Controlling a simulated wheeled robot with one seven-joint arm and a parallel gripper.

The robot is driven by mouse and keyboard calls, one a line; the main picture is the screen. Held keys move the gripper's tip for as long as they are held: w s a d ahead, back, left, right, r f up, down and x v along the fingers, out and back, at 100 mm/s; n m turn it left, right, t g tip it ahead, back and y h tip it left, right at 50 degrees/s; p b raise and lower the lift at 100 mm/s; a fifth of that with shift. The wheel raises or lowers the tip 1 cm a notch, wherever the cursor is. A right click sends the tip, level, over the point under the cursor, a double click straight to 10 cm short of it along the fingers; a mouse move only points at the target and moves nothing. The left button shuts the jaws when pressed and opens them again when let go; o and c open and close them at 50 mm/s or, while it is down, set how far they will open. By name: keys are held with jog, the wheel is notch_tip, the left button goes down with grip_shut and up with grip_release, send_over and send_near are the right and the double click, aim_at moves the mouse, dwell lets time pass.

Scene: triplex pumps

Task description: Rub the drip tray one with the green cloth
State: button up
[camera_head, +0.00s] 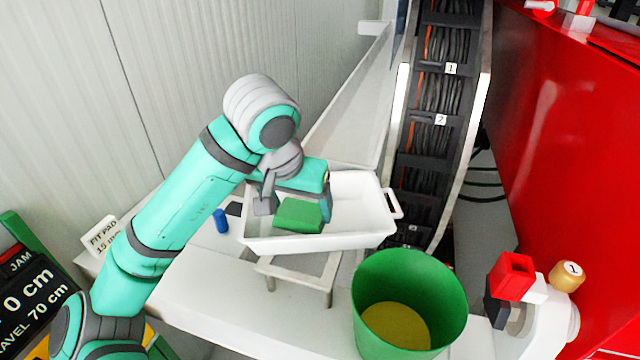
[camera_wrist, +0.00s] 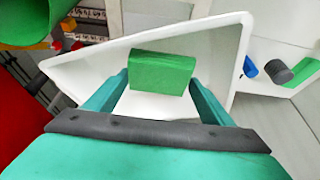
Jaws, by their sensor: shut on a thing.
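The drip tray (camera_head: 345,241) is a shallow white tray with raised walls and sits on a low white stand. The green cloth (camera_head: 298,214) looks like a thick green block and is over the left part of the tray. My gripper (camera_head: 296,200) reaches down into the tray and is shut on the cloth. In the wrist view, the cloth (camera_wrist: 160,72) sits between my gripper's fingertips (camera_wrist: 160,84), with the tray's white inner wall (camera_wrist: 220,45) behind it. I cannot tell whether the cloth touches the tray floor.
A green bucket (camera_head: 410,305) with a yellowish inside stands in front, right of the stand (camera_head: 297,281). A small blue cylinder (camera_head: 221,221) is left of the tray. A cable chain (camera_head: 435,120) rises behind, and a red machine (camera_head: 575,150) fills the right side.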

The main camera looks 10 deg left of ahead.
jog(key=shift+w+r, duration=0.2)
jog(key=shift+r, duration=2.4)
